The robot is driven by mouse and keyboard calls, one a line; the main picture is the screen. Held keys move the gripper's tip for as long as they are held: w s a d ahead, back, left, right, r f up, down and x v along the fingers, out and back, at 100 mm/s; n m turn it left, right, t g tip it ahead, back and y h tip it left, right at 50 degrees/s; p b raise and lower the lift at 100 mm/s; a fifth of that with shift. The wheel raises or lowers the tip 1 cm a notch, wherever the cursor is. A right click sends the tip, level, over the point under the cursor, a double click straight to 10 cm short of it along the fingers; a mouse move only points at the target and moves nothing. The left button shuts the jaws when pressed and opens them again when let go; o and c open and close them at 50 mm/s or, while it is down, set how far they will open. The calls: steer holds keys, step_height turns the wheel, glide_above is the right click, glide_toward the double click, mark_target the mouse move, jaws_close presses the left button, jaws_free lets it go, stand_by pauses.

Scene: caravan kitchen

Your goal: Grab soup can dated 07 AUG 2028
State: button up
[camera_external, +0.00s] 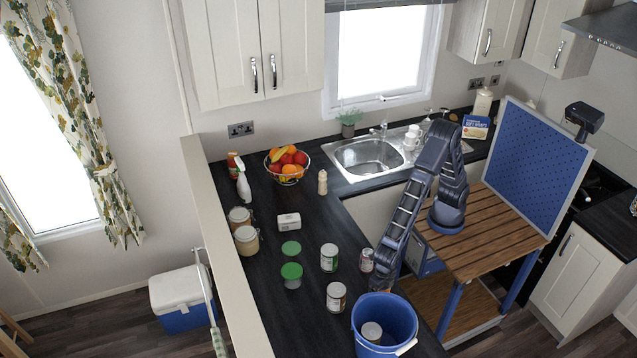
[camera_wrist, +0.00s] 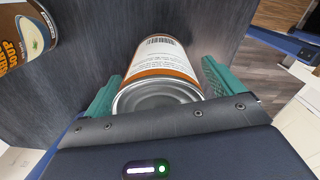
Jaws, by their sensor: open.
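In the wrist view, a can (camera_wrist: 160,62) with a white label, barcode and orange band stands between the fingers of my open gripper (camera_wrist: 160,82). Its metal end faces me. I cannot read a date on it. A second can (camera_wrist: 25,35), dark with "SOUP" lettering, is at the upper left. In the external view, three cans stand on the dark counter: one beside my gripper (camera_external: 384,280), a reddish can (camera_external: 366,261); a pale-green-labelled can (camera_external: 329,258); and a white-labelled can (camera_external: 336,297). Another can (camera_external: 371,332) is inside the blue bucket (camera_external: 400,322).
The blue bucket stands close in front of my gripper. A wooden-slat platform (camera_external: 490,240) is at right.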

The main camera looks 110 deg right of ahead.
steer(key=c, duration=1.4)
steer(key=shift+r, duration=0.1)
